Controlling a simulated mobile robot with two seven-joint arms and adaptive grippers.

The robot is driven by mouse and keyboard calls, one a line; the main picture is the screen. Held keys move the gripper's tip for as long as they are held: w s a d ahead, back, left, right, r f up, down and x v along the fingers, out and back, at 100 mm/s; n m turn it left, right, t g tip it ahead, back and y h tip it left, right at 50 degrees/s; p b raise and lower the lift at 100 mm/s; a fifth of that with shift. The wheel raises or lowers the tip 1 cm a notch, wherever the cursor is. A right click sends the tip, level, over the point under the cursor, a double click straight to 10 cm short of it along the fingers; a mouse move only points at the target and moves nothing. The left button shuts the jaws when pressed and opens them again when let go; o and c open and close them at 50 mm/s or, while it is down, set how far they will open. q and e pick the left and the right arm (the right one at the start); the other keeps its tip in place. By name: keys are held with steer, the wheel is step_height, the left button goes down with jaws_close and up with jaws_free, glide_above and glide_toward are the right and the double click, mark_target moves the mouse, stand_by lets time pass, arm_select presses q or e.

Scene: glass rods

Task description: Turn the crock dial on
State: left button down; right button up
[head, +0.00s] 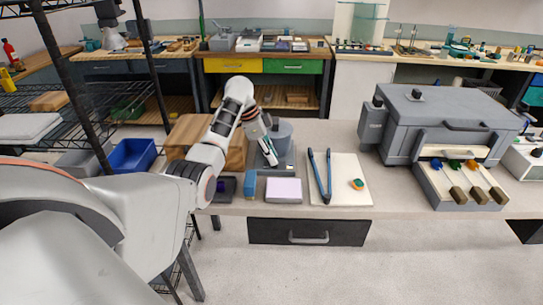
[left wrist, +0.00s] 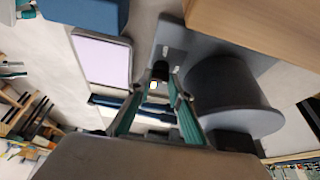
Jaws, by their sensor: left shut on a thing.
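The crock (head: 281,134) is a dark grey round pot on a flat grey base, on the table just right of the wooden boxes in the head view. It also shows large at the right in the left wrist view (left wrist: 232,95), with its base plate (left wrist: 215,45). The crock dial (left wrist: 160,70) is a small dark knob at the front of the base. My left gripper (head: 272,160) reaches down in front of the crock. In the left wrist view its teal fingers (left wrist: 160,84) are closed on the dial. The dial's setting cannot be read. My right gripper is out of view.
Wooden boxes (head: 190,134) stand left of the crock. A lilac-topped pad (head: 284,190) and a blue block (head: 250,184) lie in front. A white board (head: 344,193) with blue tongs (head: 323,178) is to the right. A grey machine (head: 440,110) stands farther right.

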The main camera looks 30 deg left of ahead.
arm_select(q)
steer(key=shift+m, duration=0.3)
stand_by(0.4)
steer(key=c, duration=1.8)
jaws_free()
steer(key=shift+c, duration=0.2)
